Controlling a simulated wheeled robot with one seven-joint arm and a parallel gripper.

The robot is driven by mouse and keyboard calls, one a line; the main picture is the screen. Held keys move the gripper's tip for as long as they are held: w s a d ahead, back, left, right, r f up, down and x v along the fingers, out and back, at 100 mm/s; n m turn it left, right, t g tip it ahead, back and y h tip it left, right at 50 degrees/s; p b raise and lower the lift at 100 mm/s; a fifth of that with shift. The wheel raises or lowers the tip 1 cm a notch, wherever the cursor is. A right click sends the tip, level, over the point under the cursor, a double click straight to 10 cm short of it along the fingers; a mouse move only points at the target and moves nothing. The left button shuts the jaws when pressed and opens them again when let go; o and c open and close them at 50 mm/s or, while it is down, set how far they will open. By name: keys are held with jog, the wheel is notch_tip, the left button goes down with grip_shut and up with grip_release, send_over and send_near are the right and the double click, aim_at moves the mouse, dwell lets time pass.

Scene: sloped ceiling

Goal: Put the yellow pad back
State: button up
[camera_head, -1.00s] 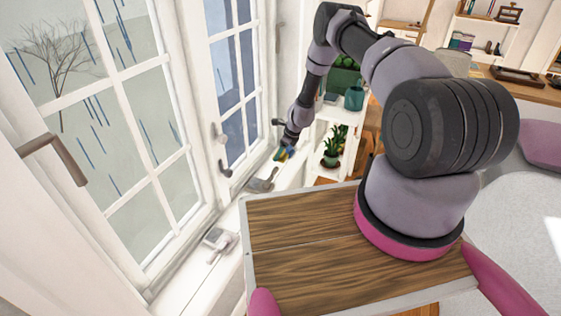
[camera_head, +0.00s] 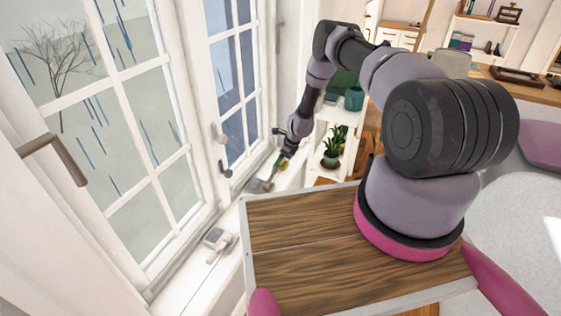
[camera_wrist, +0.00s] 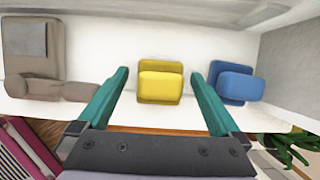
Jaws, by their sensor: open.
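The yellow pad (camera_wrist: 160,87) lies on the white window sill (camera_wrist: 120,50). It looks like a raised block on a wider yellow base. A similar blue piece (camera_wrist: 238,85) is to its right in the wrist view, and a larger grey-brown piece (camera_wrist: 30,60) to its left. My gripper (camera_wrist: 160,76) is open, its teal fingers apart on either side of the yellow pad in the picture. I see no contact, and the height gap is hard to judge. In the head view my gripper (camera_head: 273,175) is small over the sill, with the pads partly hidden.
The window frame (camera_head: 205,150) with its handles runs along the left of the sill. A grey object (camera_head: 216,240) lies on the nearer sill. A white shelf with a potted plant (camera_head: 333,145) stands right of the sill, by my arm.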

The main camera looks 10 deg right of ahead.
notch_tip(320, 180, up, 34)
jog(key=s+d+n+t, duration=0.1)
jog(key=d+n, duration=0.2)
jog(key=n, duration=0.2)
jog(key=s+r+n+t, duration=0.1)
jog(key=s+r+n, duration=0.25)
jog(key=r, duration=0.65)
jog(key=s+r+n, duration=0.3)
jog(key=s+r, duration=0.2)
jog(key=r, duration=0.5)
jog(key=s+r+n+t, duration=0.1)
jog(key=s+r+n, duration=0.4)
jog(key=s+r, duration=0.75)
jog(key=s+d+r+n+h, duration=0.1)
jog(key=s+n, duration=0.1)
jog(key=s, duration=0.7)
jog(key=s+d+r+n+t, duration=0.1)
jog(key=s+r+n, duration=0.1)
jog(key=s, duration=0.7)
jog(key=shift+s+d+r+h, duration=0.15)
jog(key=shift+d+h, duration=0.25)
jog(key=shift+n, duration=0.25)
